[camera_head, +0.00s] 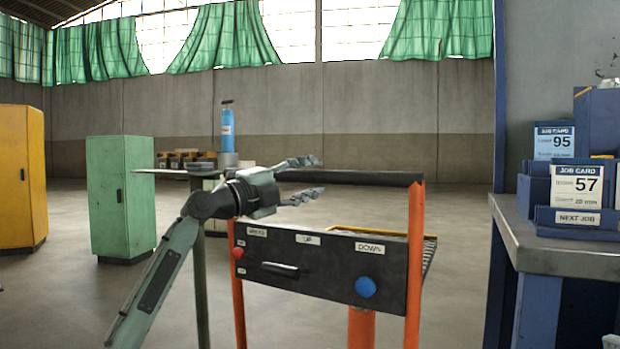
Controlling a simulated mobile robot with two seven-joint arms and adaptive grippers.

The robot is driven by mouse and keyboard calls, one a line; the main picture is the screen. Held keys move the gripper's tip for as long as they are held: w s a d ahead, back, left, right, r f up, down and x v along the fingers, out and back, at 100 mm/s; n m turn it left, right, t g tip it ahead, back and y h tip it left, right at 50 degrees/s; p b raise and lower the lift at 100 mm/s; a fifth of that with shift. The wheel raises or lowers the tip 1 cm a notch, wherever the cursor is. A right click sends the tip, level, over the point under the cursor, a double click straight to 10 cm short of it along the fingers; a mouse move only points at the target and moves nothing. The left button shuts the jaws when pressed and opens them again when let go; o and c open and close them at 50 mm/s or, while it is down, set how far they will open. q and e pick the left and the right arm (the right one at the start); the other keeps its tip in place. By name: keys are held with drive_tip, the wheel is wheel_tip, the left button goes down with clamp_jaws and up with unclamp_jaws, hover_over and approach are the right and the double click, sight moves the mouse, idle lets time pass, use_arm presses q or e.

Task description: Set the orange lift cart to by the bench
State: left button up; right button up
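The orange lift cart (414,262) stands in front of me, with orange posts and a black handle bar (370,178) across the top. Its dark front panel (320,268) has a red button (238,253), a blue button (366,287) and UP and DOWN labels. My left gripper (315,177) is at the left part of the handle bar, with one finger above it and one below. The fingers are spread, with visible gaps to the bar. The bench (560,252) with a metal top stands at the right, apart from the cart. My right gripper is out of view.
Blue bins and job cards (577,187) sit on the bench. A green cabinet (120,198) and a yellow cabinet (18,180) stand at the left. A blue bottle (227,127) stands on a table behind my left gripper. Open floor (462,225) lies between cart and bench.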

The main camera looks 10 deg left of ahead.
use_arm(q)
drive_tip(key=v, duration=1.2)
